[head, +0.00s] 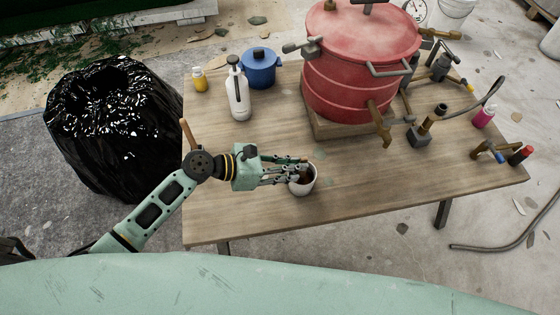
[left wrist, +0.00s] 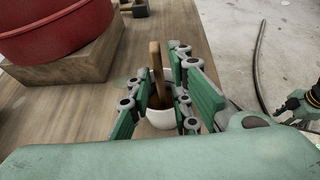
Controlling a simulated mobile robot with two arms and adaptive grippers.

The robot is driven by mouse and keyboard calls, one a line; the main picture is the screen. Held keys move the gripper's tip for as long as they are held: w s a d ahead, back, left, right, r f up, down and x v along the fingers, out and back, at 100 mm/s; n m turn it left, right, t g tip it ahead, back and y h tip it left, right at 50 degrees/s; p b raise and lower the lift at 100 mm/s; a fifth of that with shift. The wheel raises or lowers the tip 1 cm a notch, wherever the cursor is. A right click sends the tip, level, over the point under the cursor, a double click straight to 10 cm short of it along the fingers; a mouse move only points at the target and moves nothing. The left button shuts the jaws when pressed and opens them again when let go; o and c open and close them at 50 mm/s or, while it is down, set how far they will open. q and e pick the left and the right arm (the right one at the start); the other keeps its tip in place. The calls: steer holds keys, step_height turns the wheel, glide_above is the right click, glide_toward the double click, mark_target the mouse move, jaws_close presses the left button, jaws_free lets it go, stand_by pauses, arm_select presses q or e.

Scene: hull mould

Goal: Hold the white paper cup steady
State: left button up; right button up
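The white paper cup (head: 303,188) stands upright near the front edge of the wooden table. A brown wooden stick (left wrist: 157,70) leans up out of it, and its inside looks dark. My left gripper (head: 300,171) comes in from the left at the cup's rim. In the left wrist view, the cup (left wrist: 161,118) is between the fingers, partly hidden by the right one. I cannot tell whether both fingers press on it. My right gripper (left wrist: 290,106) shows small at the right edge of the left wrist view, away from the cup; its state is unclear.
A red pressure pot (head: 360,70) stands on a wooden block behind the cup. A white bottle (head: 238,97), blue pot (head: 258,69) and yellow bottle (head: 199,80) are at the back left. The table (head: 410,185) is clear right of the cup.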

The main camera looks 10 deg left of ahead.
mark_target(302, 173)
arm_select(q)
steer(key=shift+x, duration=1.95)
steer(key=shift+w+a, duration=0.1)
steer(key=shift+w, duration=0.05)
steer(key=shift+c, duration=0.5)
jaws_close()
